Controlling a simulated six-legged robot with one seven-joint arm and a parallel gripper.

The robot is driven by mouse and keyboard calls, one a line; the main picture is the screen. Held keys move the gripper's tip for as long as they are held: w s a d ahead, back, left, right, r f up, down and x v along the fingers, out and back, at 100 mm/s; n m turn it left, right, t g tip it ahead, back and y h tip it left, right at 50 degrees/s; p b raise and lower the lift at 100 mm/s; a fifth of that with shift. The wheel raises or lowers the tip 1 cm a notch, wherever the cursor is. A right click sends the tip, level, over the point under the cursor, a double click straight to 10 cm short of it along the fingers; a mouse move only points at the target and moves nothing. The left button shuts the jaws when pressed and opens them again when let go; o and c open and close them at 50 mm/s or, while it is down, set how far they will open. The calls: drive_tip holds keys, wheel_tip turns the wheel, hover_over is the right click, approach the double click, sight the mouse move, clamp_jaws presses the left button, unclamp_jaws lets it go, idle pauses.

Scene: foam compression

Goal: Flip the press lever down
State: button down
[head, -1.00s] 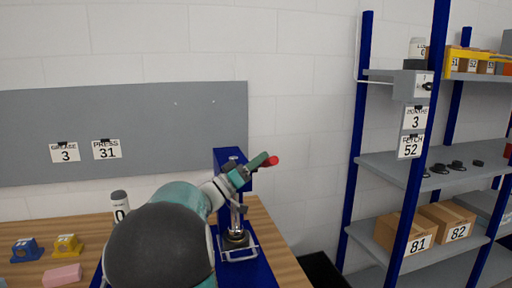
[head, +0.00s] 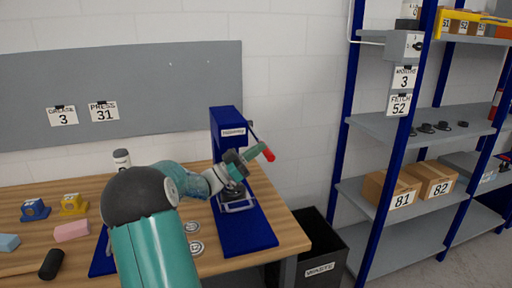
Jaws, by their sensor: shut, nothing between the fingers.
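The blue press (head: 227,125) stands at the right end of the wooden bench, with a label on its upright. Its lever's red handle (head: 268,154) sticks out to the right of the upright, below the press top. My gripper (head: 257,150) is shut, with its tip at the red handle; whether they touch is not clear. My wrist hides the middle of the press and much of the lever. A metal frame (head: 238,206) shows at the press base under my wrist; what lies inside it is mostly hidden.
A dark waste bin (head: 320,268) stands right of the bench, beside a blue-post shelf rack (head: 375,190).

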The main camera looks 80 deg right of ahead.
drive_tip(key=shift+f, duration=0.45)
drive_tip(key=v, duration=0.7)
drive_tip(key=shift+w+r, duration=0.25)
drive_tip(key=shift+r, duration=0.05)
drive_tip(key=shift+s+a, duration=0.1)
drive_tip(key=shift+a, duration=0.1)
